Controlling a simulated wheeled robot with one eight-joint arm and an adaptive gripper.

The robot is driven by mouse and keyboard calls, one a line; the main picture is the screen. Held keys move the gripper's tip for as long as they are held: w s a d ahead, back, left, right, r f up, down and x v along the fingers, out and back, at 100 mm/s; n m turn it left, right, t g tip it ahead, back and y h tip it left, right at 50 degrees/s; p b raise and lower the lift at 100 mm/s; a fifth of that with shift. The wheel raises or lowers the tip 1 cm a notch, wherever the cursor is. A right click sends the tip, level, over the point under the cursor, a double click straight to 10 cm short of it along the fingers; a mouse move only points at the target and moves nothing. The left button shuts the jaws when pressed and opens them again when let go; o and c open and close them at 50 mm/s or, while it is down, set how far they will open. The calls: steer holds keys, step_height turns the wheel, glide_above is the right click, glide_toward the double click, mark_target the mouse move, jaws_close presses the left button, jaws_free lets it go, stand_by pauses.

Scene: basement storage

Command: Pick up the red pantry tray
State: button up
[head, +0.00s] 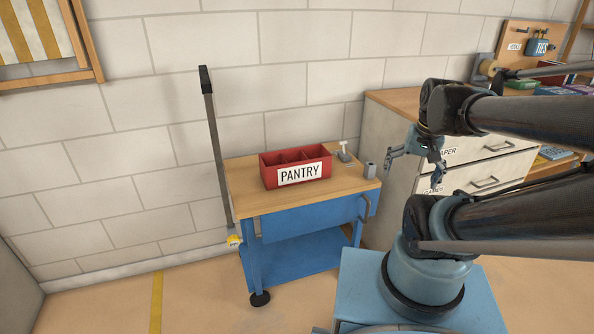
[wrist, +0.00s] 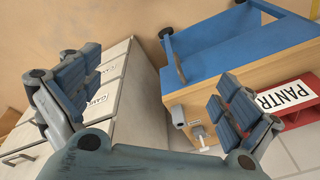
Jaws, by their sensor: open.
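The red pantry tray (head: 268,179) stands upright on the wooden top of a blue cart. It is an open box with dividers and a white PANTRY label on its front. In the wrist view part of the tray (wrist: 302,117) shows at the right edge, beyond my right finger; the rest is cut off. My gripper (head: 413,170) is open and empty, to the right of the cart and in front of the cabinet drawers. In the wrist view the fingers of my gripper (wrist: 160,95) are spread wide, with nothing between them.
The cart top (head: 243,198) also carries a small grey metal item (head: 344,154) and a small grey block (head: 370,170), right of the tray. A drawer cabinet (head: 400,125) stands right of the cart. A dark pole (head: 216,150) leans on the wall behind.

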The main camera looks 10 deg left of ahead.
steer(key=w+a+r+m+g+y, duration=0.1)
steer(key=w+a+r+m, duration=0.2)
steer(key=w+a, duration=0.4)
steer(key=w+a+r+m+g+y, duration=0.1)
steer(key=w+a+r+m, duration=0.15)
steer(key=w+a, duration=0.45)
steer(key=m+g+y, duration=0.1)
steer(key=m+g, duration=0.1)
steer(key=m, duration=0.3)
glide_above(292, 165)
steer(key=w+d, duration=0.4)
steer(key=w, duration=0.5)
step_height(292, 165, down, 3)
steer(key=shift+n, duration=0.25)
steer(key=x, duration=1.6)
steer(key=shift+s+a+f, duration=0.15)
steer(key=shift+a+f, duration=0.05)
steer(key=shift+f, duration=0.1)
steer(key=c, duration=0.9)
